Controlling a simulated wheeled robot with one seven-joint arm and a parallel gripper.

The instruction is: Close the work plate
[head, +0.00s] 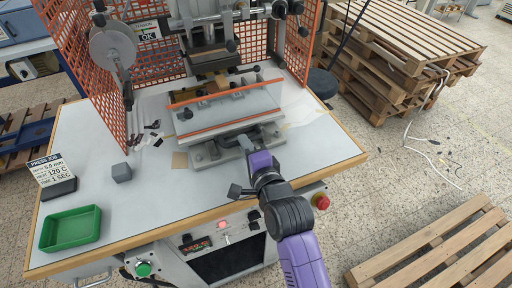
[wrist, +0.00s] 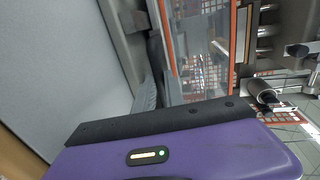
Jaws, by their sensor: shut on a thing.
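The foil stamping press (head: 215,55) stands at the back of the work table, with its head raised. The panel also shows in the wrist view (wrist: 205,50). My gripper (head: 246,142) reaches in from the front and is shut at the front edge of the plate assembly, on what seems to be the work plate's handle. The fingertips and the held part are mostly hidden by the purple gripper body.
Orange mesh guards (head: 85,50) flank the press. On the table's left are a green tray (head: 70,229), a grey cube (head: 122,172) and a job sign (head: 47,170). A red stop button (head: 321,201) is at the front right. Pallets (head: 400,50) stand on the floor at right.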

